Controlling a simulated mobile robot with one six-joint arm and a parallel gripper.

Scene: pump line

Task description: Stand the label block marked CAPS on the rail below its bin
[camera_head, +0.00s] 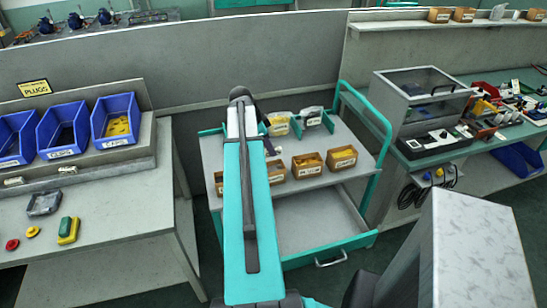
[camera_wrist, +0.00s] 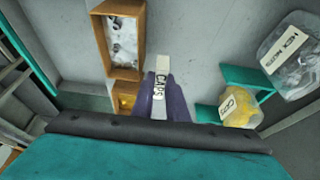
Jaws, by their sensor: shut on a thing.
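In the wrist view, my gripper (camera_wrist: 161,92) has purple fingers shut on a white label block (camera_wrist: 162,62) marked CAPS, above the cart. In the head view my arm hides most of the gripper and the block. Three blue bins (camera_head: 62,128) stand in a row on the left bench. The right bin (camera_head: 118,119) holds yellow pieces; the small labels on the bin fronts are hard to read. The rail (camera_head: 110,167) runs along the ledge below the bins. Two pale blocks, one at the left (camera_head: 14,181) and one near the middle (camera_head: 67,169), sit at it.
The cart (camera_head: 300,223) carries small brown boxes (camera_head: 308,165) and bags, including a yellow-filled bag (camera_wrist: 240,107). A grey tray (camera_head: 44,203), a green-yellow piece (camera_head: 68,230) and round red and yellow parts lie on the left bench. The bench's right front is clear.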

